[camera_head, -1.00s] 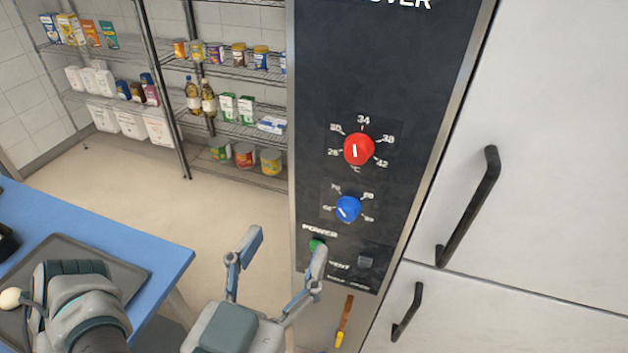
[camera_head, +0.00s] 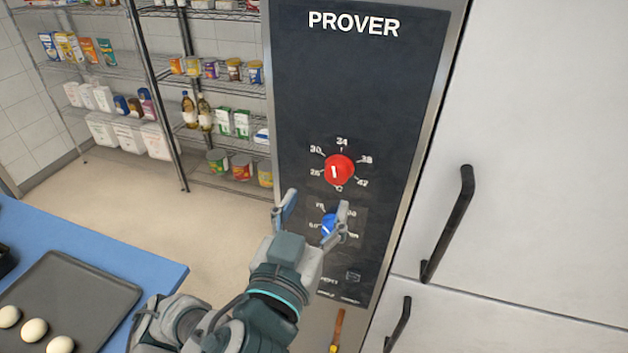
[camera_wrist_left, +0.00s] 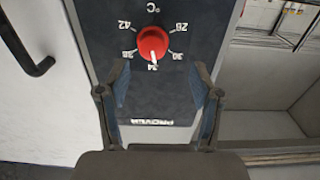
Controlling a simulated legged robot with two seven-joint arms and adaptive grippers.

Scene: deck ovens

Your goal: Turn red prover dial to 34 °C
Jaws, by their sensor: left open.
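The red prover dial (camera_head: 339,170) is on the dark prover panel (camera_head: 360,90) in the head view. Its white mark points roughly up, close to the 34 label. The wrist view shows the panel upside down, with the red dial (camera_wrist_left: 151,44) mark pointing down near 34. My left gripper (camera_head: 314,207) is open and empty, just below and left of the red dial. Its right finger overlaps the blue dial (camera_head: 328,224), partly hiding it. In the wrist view the left gripper (camera_wrist_left: 160,82) has its fingers apart, with the red dial beyond them. My right gripper is out of view.
A blue table (camera_head: 130,250) with a grey tray (camera_head: 105,285) of pale round pieces is at lower left. Stocked wire shelves (camera_head: 215,80) stand behind. White doors with black handles (camera_head: 450,225) are right of the panel. An orange-handled item hangs below.

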